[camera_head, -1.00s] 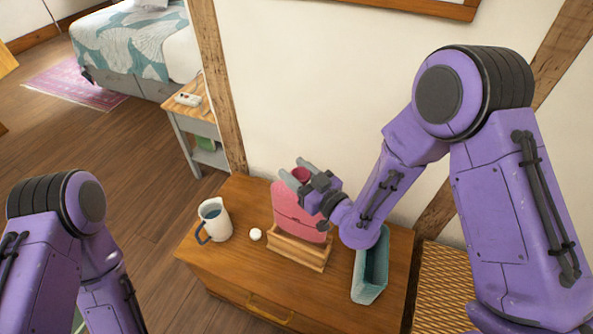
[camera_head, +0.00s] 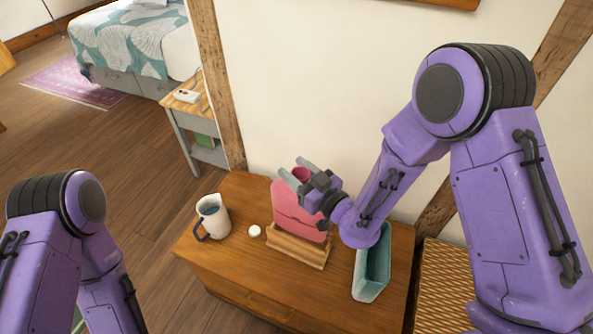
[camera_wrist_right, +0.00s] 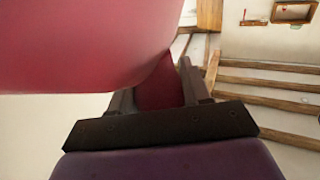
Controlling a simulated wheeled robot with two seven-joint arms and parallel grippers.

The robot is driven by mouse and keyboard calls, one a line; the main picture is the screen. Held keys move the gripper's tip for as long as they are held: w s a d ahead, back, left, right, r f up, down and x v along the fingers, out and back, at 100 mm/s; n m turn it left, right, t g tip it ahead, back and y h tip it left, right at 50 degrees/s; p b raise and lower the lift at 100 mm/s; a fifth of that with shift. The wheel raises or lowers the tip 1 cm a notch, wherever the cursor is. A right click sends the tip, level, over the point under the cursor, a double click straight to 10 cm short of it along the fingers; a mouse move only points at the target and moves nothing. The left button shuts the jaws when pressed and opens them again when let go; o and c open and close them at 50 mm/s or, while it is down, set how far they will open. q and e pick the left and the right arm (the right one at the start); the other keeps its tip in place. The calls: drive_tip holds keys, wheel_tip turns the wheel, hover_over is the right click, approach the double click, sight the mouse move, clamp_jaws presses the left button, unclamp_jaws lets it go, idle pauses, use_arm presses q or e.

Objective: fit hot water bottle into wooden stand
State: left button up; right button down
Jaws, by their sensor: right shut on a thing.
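The pink-red hot water bottle (camera_head: 296,212) stands upright at the wooden stand (camera_head: 297,250) on the dresser. Its lower end is at the stand's opening; the front board hides how deep it sits. My right gripper (camera_head: 303,172) is shut on the bottle's upper part near its neck. In the right wrist view the bottle (camera_wrist_right: 90,45) fills the upper left, with its narrower part (camera_wrist_right: 162,85) between the fingers. My left arm shows at the lower left, but its gripper is out of view.
On the wooden dresser (camera_head: 235,272) a white jug (camera_head: 212,217) with a dark handle stands left of the stand. A small white round thing (camera_head: 254,231) lies between them. A teal open bin (camera_head: 371,275) stands to the right. The wall is close behind.

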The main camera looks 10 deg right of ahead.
drive_tip(key=shift+b, duration=0.3)
idle(0.8)
drive_tip(key=shift+f, duration=0.15)
drive_tip(key=shift+f+b, duration=0.3)
drive_tip(key=shift+b, duration=0.2)
wheel_tip(320, 180, down, 9)
drive_tip(key=b, duration=0.8)
drive_tip(key=shift+b, duration=0.4)
idle(2.0)
drive_tip(key=shift+c, duration=2.2)
unclamp_jaws()
drive_tip(key=shift+f, duration=0.1)
